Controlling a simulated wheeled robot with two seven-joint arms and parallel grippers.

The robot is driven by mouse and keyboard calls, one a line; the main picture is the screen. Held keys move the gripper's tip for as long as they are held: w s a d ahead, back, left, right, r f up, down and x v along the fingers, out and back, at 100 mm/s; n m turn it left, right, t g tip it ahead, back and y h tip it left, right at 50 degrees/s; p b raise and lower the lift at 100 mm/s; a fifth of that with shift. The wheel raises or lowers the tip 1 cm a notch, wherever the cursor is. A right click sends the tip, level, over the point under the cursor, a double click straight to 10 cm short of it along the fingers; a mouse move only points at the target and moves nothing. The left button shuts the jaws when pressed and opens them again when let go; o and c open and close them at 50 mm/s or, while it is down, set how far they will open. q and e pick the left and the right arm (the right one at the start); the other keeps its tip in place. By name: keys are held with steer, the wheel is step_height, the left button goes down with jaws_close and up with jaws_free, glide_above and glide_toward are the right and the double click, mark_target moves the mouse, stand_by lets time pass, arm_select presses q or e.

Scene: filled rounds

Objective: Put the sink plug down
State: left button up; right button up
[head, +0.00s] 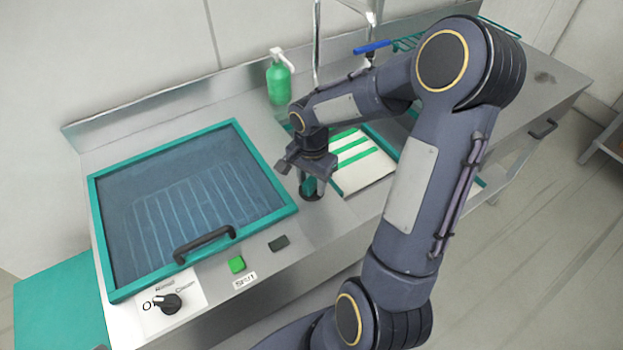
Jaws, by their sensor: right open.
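My right gripper (309,183) points down at the steel counter, just right of the teal-framed lid. It is open. A small teal piece (308,187), which looks like the sink plug, shows between and beside its fingers. A dark round spot (312,195) lies on the counter directly under it. The fingers and wrist hide much of the plug, so I cannot tell whether they touch it or exactly how it sits. My left gripper is not in view.
A teal-framed glass lid (116,283) with a dark handle (205,243) fills the left. A knob (167,303) and green button (237,264) sit in front. A green soap bottle (279,83), blue-levered tap (371,47) and green-striped white panel (362,178) are nearby.

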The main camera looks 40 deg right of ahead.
mark_target(311, 180)
step_height(311, 180, up, 12)
steer(key=s+a+n+t+y, duration=0.3)
steer(key=s+a+n+t, duration=0.2)
steer(key=s+a+n, duration=0.7)
steer(key=s+n, duration=0.1)
steer(key=s, duration=0.2)
steer(key=shift+s+r+t+y, duration=0.15)
steer(key=shift+r+t+y, duration=0.15)
steer(key=shift+r+y, duration=0.1)
steer(key=shift+a, duration=0.1)
